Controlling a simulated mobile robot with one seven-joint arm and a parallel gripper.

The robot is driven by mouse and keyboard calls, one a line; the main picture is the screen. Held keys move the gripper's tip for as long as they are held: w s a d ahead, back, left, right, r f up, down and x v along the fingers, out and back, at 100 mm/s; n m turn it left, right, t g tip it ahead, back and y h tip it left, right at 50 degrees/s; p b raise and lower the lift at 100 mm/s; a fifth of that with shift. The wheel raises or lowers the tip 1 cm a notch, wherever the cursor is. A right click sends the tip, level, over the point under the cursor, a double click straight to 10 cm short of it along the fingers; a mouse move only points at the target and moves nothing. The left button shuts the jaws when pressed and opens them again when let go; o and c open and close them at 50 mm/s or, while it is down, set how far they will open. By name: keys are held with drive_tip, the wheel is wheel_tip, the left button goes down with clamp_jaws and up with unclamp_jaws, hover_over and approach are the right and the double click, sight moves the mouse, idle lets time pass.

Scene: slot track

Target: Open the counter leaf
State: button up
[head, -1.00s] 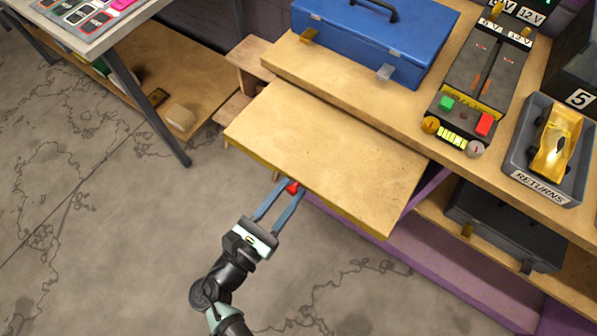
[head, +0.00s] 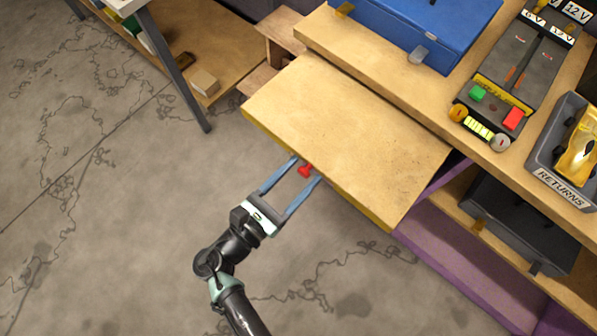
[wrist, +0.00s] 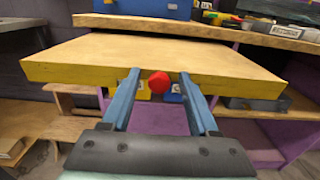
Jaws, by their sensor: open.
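The counter leaf (head: 345,140) is a flat wooden board with a yellow front edge. It lies level, jutting out from the wooden counter, and its edge also shows in the wrist view (wrist: 70,73). A red knob (head: 305,170) sticks out from the leaf's front edge; it also shows in the wrist view (wrist: 158,82). My gripper (head: 306,168) is open, its blue fingers pointing at the leaf's edge. In the wrist view the knob lies between the fingertips (wrist: 159,76), with a gap on each side. Whether the fingertips touch the leaf's edge I cannot tell.
On the counter (head: 400,85) stand a blue toolbox (head: 420,25), a dark control unit (head: 515,65) and a returns tray (head: 560,188) with a yellow car (head: 578,150). A dark case (head: 520,220) sits on the shelf below. A table leg (head: 180,65) stands at left. The floor left of my arm is clear.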

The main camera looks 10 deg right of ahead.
drive_tip(key=b+v, duration=0.1)
drive_tip(key=v, duration=1.2)
drive_tip(key=shift+b, duration=0.3)
